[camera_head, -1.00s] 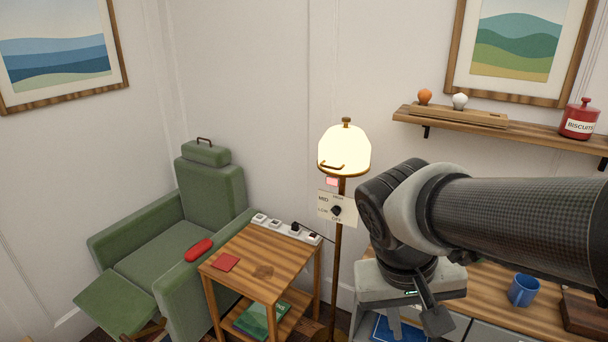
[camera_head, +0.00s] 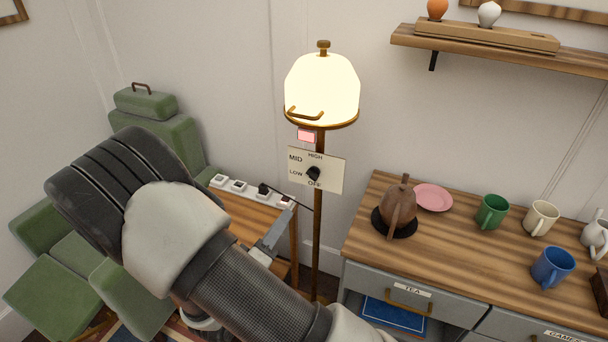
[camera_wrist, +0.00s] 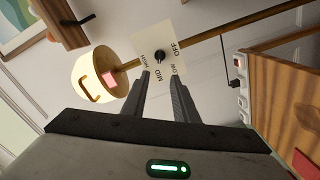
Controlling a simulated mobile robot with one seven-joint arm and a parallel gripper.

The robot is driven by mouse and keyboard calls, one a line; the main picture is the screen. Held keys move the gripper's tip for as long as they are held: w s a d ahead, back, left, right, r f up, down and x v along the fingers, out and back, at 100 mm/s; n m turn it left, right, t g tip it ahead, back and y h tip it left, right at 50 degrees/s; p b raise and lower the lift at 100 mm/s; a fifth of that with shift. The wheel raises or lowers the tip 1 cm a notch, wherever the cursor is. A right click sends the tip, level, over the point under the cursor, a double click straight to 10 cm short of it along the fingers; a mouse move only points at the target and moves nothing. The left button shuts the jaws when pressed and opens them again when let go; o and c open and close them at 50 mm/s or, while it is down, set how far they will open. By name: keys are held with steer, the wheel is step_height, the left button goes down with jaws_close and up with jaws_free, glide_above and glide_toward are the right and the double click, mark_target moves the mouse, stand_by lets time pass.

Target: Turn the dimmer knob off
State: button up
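The dimmer knob (camera_head: 313,173) is small and black, on a white plate (camera_head: 331,173) marked HIGH, MID, LOW and OFF, fixed to the lamp's pole. Its pointer direction is too small to read. The lamp (camera_head: 322,88) above glows bright, with a lit pink-red indicator (camera_head: 306,135) under it. In the wrist view the knob (camera_wrist: 159,57) lies just beyond the fingertips, roughly in line with the gap. My gripper (camera_wrist: 163,76) is open and empty, apart from the plate. In the head view my arm covers much of the gripper; a grey finger shows below and left of the plate.
A power strip (camera_head: 238,185) with plugs lies on the side table (camera_head: 245,212) behind my arm. A green armchair (camera_head: 165,140) stands left. The sideboard (camera_head: 460,249) at right holds a brown teapot (camera_head: 398,207) and mugs. A shelf (camera_head: 500,48) hangs above.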

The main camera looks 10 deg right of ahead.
mark_target(311, 178)
steer(key=x, duration=1.7)
steer(key=shift+d+p, duration=0.1)
steer(key=shift+p, duration=0.25)
jaws_close()
